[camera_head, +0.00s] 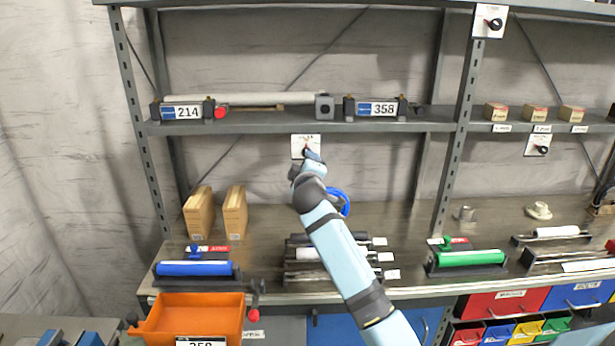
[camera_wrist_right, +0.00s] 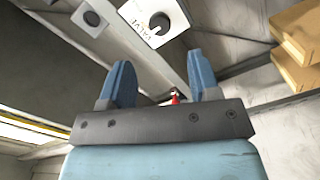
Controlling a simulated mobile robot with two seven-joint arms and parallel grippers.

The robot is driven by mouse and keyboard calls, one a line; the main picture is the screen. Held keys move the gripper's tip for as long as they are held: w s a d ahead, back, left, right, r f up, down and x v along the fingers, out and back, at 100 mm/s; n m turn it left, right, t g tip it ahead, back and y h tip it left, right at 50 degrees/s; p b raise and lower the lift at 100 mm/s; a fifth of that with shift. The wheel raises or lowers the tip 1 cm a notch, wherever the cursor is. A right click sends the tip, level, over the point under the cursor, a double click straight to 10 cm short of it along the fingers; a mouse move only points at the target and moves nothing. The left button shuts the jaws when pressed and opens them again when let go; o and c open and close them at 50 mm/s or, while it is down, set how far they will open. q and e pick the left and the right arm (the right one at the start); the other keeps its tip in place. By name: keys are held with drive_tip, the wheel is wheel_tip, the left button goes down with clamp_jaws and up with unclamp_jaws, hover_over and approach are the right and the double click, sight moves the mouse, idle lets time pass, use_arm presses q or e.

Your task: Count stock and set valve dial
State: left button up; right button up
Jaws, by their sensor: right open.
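A white plate with a black valve dial (camera_head: 304,148) hangs below the upper shelf's edge. My right gripper (camera_head: 309,168) is close in front of it and partly covers it. In the right wrist view the dial (camera_wrist_right: 158,22) lies beyond the fingertips, with a gap to them. My right gripper (camera_wrist_right: 160,78) is open and empty, its two blue fingers apart. Stock boxes show too: two tall cardboard boxes (camera_head: 235,212) stand on the bench, and several small boxes (camera_head: 535,113) stand on the right shelf. My left gripper is not in view.
Other dial plates are at the top post (camera_head: 489,22) and on the right (camera_head: 538,145). A long rod (camera_head: 270,98) lies on the upper shelf between blocks labelled 214 and 358. Rollers, an orange bin (camera_head: 190,318) and coloured drawers (camera_head: 505,303) line the front.

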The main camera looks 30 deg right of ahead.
drive_tip(key=v, duration=0.4)
idle(0.4)
drive_tip(key=s+a+f+g+y+p, duration=0.1)
drive_tip(key=s+a+f+y, duration=0.45)
drive_tip(key=f, duration=0.65)
drive_tip(key=s+a+f+y+p, duration=0.1)
drive_tip(key=s+a+f+y, duration=0.1)
drive_tip(key=s+a+f, duration=0.65)
drive_tip(key=s+a+f+m+g+y, duration=0.1)
drive_tip(key=s+a+f, duration=0.2)
drive_tip(key=s, duration=0.5)
drive_tip(key=s+a+f+m+g+y+p, duration=0.1)
drive_tip(key=s+a+f+y, duration=0.1)
drive_tip(key=s+f, duration=0.4)
drive_tip(key=s+a+f+m+g+y+p, duration=0.1)
drive_tip(key=s+a+f, duration=0.3)
drive_tip(key=s, duration=0.5)
drive_tip(key=shift+s+f+m+y, duration=0.3)
drive_tip(key=shift+s+f+y, duration=0.05)
drive_tip(key=shift+y, duration=0.3)
